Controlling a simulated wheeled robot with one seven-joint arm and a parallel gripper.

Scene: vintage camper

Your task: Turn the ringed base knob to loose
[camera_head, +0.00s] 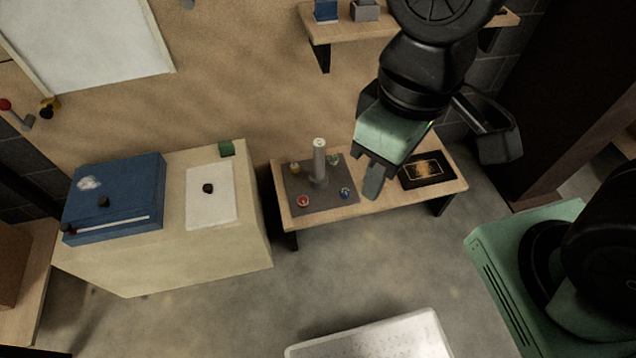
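A dark square base plate (325,201) lies on the small wooden table. A grey upright post (319,160) stands at its middle. Small round knobs sit near its corners: a red one (303,201) at front left, a blue one (345,193) at front right, a yellowish one (295,168) at back left and a green one (333,158) at back right. They are too small to tell which is ringed or how each is turned. My gripper (371,180) hangs at the plate's right side in the picture, apart from the knobs. I see nothing held; its finger gap is unclear.
A black panel with an orange picture (428,171) lies on the table's right part. A cream cabinet (165,258) with a blue box (115,197) and a white sheet (210,196) stands at left. A wall shelf (345,33) is above.

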